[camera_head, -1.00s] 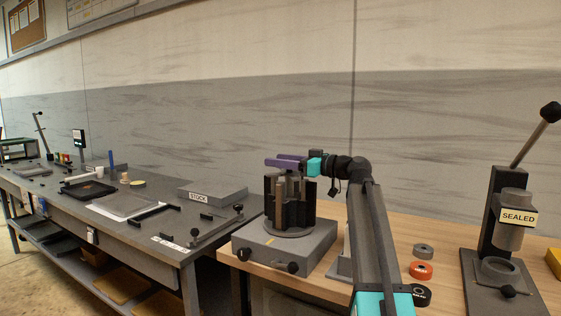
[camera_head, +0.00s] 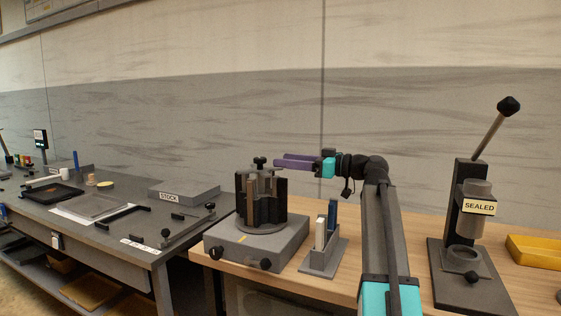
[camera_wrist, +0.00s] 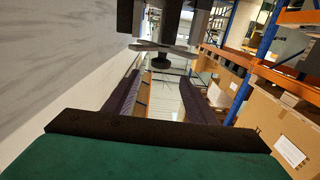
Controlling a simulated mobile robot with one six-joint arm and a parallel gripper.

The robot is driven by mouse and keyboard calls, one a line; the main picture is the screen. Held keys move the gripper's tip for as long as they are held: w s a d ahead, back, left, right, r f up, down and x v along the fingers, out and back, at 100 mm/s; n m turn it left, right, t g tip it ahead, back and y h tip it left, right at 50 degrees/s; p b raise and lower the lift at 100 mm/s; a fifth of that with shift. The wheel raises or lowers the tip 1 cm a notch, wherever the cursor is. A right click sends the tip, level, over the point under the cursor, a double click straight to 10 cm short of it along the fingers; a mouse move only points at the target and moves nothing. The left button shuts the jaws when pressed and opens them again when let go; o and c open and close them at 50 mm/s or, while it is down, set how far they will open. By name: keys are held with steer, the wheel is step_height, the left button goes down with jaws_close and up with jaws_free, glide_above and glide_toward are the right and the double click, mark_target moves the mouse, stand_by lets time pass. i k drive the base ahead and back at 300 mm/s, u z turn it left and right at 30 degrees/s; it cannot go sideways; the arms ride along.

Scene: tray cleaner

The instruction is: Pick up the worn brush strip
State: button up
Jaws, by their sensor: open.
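A grey round brush holder (camera_head: 262,227) stands on a grey block and carries several upright dark and tan strips (camera_head: 250,208). I cannot tell which strip is the worn one. A black knob (camera_head: 260,162) tops the holder. My gripper (camera_head: 277,161) has purple fingers, is open and empty, and is level with the knob, above the strips. In the wrist view the fingers of my gripper (camera_wrist: 162,80) are spread apart, and the knob (camera_wrist: 161,62) shows between and beyond their tips, with the holder's dark uprights at the top edge.
A small grey rack (camera_head: 322,261) holds a white strip (camera_head: 320,233) and a blue strip (camera_head: 332,214) right of the holder. A lever press marked SEALED (camera_head: 477,208) and a yellow tray (camera_head: 535,250) stand farther right.

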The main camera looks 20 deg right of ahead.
mark_target(251, 203)
steer(key=k, duration=1)
